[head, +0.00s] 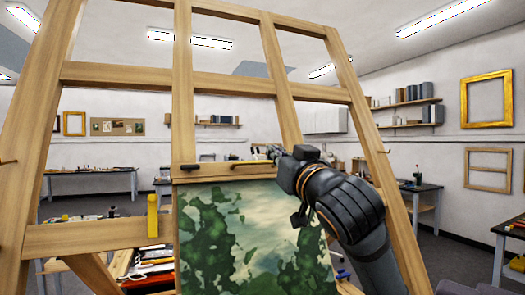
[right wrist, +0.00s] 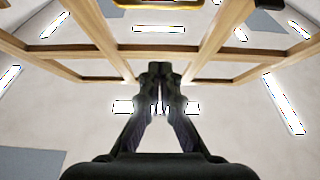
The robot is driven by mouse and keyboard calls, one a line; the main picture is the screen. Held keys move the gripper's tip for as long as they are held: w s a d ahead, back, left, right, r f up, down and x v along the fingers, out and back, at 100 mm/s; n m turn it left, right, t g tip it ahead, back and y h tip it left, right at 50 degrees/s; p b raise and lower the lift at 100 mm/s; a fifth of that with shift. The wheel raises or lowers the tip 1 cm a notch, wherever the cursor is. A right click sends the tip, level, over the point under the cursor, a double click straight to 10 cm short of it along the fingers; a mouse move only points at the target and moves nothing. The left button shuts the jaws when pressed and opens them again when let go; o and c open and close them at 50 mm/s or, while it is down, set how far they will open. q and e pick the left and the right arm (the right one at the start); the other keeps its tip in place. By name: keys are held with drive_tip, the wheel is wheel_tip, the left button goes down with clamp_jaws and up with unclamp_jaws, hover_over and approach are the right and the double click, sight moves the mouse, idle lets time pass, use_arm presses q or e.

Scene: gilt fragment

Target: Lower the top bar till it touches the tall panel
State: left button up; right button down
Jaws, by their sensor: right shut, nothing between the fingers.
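The tall panel (head: 250,245) is a painted canvas of green foliage and pale sky, upright on the large wooden easel. The top bar (head: 222,173) is a short wooden crosspiece right at the panel's upper edge. No gap shows between them, but I cannot tell whether they touch. A brass rod and a dark knob (head: 190,167) sit along the bar's top. My right gripper (head: 262,152) is shut and empty, just above the bar's right part. Its closed fingers show in the right wrist view (right wrist: 161,70). My left gripper is out of view.
The easel's wooden uprights and fixed crossbeams (head: 130,75) surround the panel. A lower beam (head: 85,237) with a yellow peg (head: 152,215) stands left of it. Worktables (head: 90,183), wall shelves and gilt frames (head: 487,99) are farther back. My right arm covers the panel's right edge.

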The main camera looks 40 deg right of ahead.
wheel_tip(320, 180, up, 3)
drive_tip(key=p, duration=0.7)
hover_over(253, 169)
drive_tip(key=s+a, duration=0.2)
drive_tip(key=s, duration=0.3)
drive_tip(key=f, duration=0.3)
drive_tip(key=f+b, duration=0.1)
drive_tip(key=shift+s+d+f, duration=0.15)
drive_tip(key=shift+s+f, duration=0.15)
drive_tip(key=shift+w, duration=0.1)
drive_tip(key=shift+s+f+b, duration=0.2)
drive_tip(key=shift+f+b, duration=0.45)
drive_tip(key=shift+b, duration=0.2)
drive_tip(key=shift+r, duration=0.1)
